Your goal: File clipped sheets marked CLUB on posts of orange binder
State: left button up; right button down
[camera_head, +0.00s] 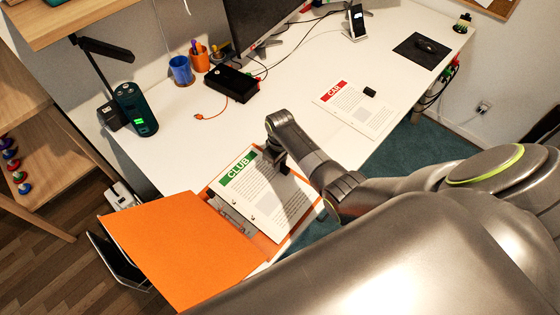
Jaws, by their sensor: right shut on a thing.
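The orange binder (180,246) lies open at the near left end of the white desk, its cover hanging out past the desk edge. A metal post mechanism (232,221) shows along its spine. The sheets marked CLUB (259,199), with a green header, lie over the binder's right half, with holes near their left edge. My right gripper (279,165) is shut on the clip at the top right edge of the CLUB sheets; the clip is mostly hidden by the fingers. I cannot tell whether the posts pass through the holes. My left gripper is not in view.
Sheets marked CAR (348,112) with a red header and a black clip (369,92) lie farther right. A black box (231,83), blue cup (181,71), orange cup (200,60), dark green cylinder (136,110) and monitor (262,22) stand toward the back. The mid-desk is clear.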

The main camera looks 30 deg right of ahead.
dwell(0.4)
jog(key=c, duration=0.7)
grip_release()
notch_tip(320, 180, up, 7)
jog(key=p, duration=0.7)
jog(key=shift+p, duration=0.4)
jog(key=shift+f, duration=0.1)
dwell(0.7)
